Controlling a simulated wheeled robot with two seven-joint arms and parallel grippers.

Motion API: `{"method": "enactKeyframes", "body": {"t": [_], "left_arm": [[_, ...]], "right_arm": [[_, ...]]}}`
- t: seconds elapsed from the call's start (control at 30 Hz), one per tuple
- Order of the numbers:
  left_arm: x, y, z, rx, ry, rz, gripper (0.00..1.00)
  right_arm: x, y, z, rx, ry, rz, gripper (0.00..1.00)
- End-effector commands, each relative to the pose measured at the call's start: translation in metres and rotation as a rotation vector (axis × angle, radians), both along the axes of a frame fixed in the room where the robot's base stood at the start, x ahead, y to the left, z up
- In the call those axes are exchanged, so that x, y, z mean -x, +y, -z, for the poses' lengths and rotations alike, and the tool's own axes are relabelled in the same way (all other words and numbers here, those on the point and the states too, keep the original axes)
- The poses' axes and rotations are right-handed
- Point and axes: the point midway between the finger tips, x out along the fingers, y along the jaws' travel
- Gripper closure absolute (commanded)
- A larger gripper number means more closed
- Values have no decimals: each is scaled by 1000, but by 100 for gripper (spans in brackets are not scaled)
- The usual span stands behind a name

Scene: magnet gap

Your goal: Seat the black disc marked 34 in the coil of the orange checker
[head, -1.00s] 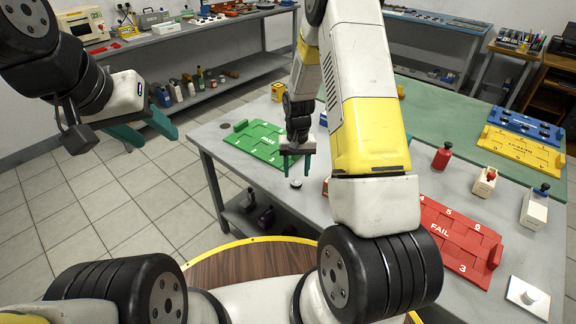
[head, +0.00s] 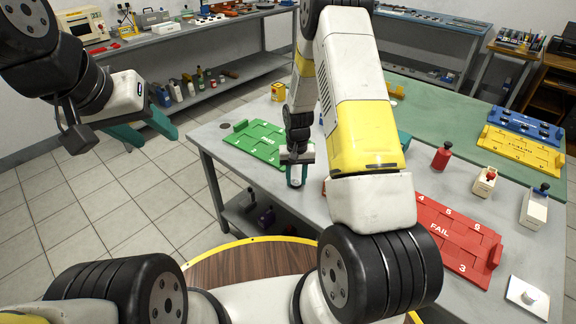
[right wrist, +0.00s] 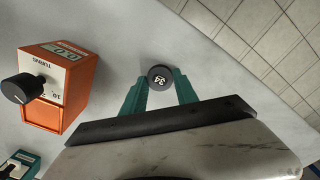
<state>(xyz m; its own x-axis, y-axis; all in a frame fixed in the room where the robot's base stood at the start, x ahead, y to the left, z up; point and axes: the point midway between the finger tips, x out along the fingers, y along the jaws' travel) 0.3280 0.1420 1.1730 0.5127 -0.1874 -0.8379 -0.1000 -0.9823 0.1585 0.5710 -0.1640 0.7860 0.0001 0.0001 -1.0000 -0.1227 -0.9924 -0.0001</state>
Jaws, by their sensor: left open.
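The black disc marked 34 (right wrist: 160,77) shows in the right wrist view between the teal fingertips of my right gripper (right wrist: 160,82). The fingers meet its rim on both sides and look shut on it. In the head view my right gripper (head: 296,176) is low over the grey table's near left part, seen edge-on. The orange checker (right wrist: 60,85) stands left of the disc in the right wrist view, with a black knob and a display marked TURNS. I cannot make out its coil. My left gripper (head: 150,132) is open and empty, off the table at left.
A green tray (head: 258,142) lies just behind my right gripper.

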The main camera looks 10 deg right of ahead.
Motion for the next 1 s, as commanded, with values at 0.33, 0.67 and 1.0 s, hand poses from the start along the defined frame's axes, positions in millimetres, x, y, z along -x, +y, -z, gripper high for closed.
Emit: {"method": "enactKeyframes", "body": {"t": [0.33,0.67,1.0], "left_arm": [[0,0,0,0,0,0,53],[0,0,0,0,0,0,53],[0,0,0,0,0,0,53]], "right_arm": [[-1,0,-10,0,-2,0,100],[0,0,-37,0,-1,0,100],[0,0,-50,0,1,0,100]]}}
